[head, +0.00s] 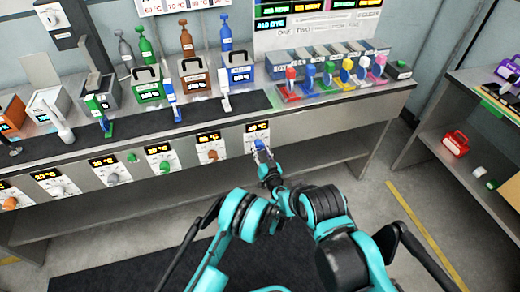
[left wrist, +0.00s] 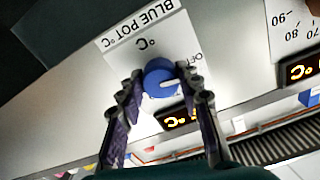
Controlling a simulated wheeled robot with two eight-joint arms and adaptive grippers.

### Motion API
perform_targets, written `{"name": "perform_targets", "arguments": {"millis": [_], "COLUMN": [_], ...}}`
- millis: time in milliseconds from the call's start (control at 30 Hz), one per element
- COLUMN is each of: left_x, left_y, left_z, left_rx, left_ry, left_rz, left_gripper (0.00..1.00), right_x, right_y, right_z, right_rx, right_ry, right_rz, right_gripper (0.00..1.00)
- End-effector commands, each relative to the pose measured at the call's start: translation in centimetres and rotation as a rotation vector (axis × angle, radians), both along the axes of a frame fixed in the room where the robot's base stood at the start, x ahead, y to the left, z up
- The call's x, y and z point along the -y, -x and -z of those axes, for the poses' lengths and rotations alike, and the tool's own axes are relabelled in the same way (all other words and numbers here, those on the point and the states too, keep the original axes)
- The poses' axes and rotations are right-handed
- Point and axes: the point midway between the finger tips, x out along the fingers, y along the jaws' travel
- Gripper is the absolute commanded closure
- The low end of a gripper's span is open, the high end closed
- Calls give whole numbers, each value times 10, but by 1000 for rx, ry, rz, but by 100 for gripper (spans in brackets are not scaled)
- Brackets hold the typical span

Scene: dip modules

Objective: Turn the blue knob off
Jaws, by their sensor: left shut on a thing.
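The blue knob (head: 260,145) is on the front panel of the bench, at the right end of a row of knobs, under a lit display (head: 257,128). In the left wrist view the knob (left wrist: 160,77) sits on a white plate (left wrist: 150,45) marked BLUE POT °C, with OFF printed beside it. A pale pointer line crosses the knob. My left gripper (head: 265,157) is at the knob, and its two fingers (left wrist: 160,90) are on either side of it, shut on it. My right gripper is not in view.
An orange knob (head: 212,155) and a green knob (head: 164,166) are to the left on the same panel. Labelled pots, including a blue one (head: 238,73), and colored bins (head: 325,82) stand on the bench top. A shelf (head: 450,110) stands at the right.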

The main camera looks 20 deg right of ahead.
Motion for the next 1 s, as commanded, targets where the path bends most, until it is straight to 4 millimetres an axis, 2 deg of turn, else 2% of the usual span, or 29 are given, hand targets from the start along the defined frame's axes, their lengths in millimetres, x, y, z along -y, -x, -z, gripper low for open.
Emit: {"name": "perform_targets", "arguments": {"millis": [533, 567, 600, 633, 900, 1000], "left_x": [-1, -1, 0, 0, 0, 0], "left_y": [-1, -1, -1, -1, 0, 0], "left_z": [0, 0, 0, 0, 0, -6], "left_rx": [0, 0, 0, 0, 1, 1], "left_ry": [24, 24, 24, 24, 23, 23], "left_rz": [-1, -1, -1, -1, 0, 0], "left_gripper": [94, 58, 47, 44, 44, 44], "right_x": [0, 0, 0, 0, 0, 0], "right_y": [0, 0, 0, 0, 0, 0], "right_z": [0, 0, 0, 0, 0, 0], "right_rx": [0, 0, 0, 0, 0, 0], "right_ry": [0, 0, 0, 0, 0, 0], "right_rz": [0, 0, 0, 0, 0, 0], "right_gripper": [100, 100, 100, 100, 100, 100]}}
